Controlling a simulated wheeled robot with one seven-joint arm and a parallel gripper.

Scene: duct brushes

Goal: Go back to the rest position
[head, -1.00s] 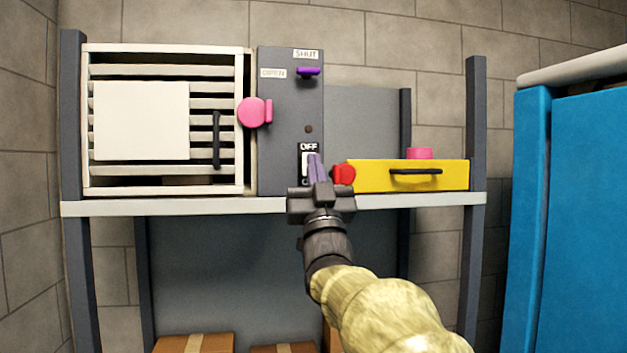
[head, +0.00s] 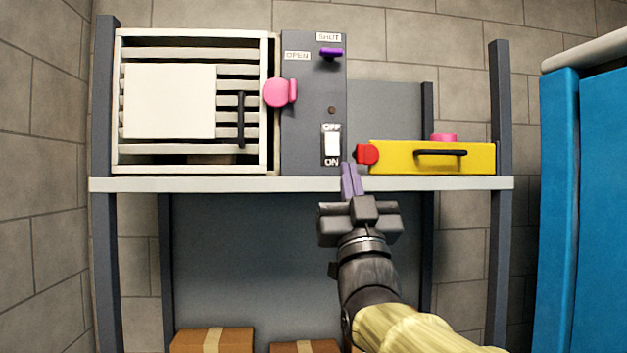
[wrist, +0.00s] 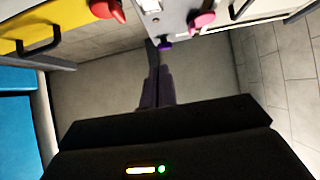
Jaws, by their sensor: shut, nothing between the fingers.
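My gripper (head: 350,180) is shut and empty, its purple fingers together, in front of the shelf edge just below the OFF/ON switch (head: 332,144). The fingers are apart from the switch in the head view. The wrist view also shows my shut gripper (wrist: 157,88) pointing at the wall, with the grey panel (wrist: 183,14) at the top. The grey panel carries the switch, a purple lever (head: 331,53) beside the SHUT label, and an OPEN label.
A white louvred box (head: 268,150) with a pink knob (head: 279,93) stands left on the shelf (head: 230,184). A yellow drawer box (head: 390,158) with a red knob (head: 367,154) stands right. Cardboard boxes (head: 185,343) lie below. A blue cabinet (head: 605,210) is at right.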

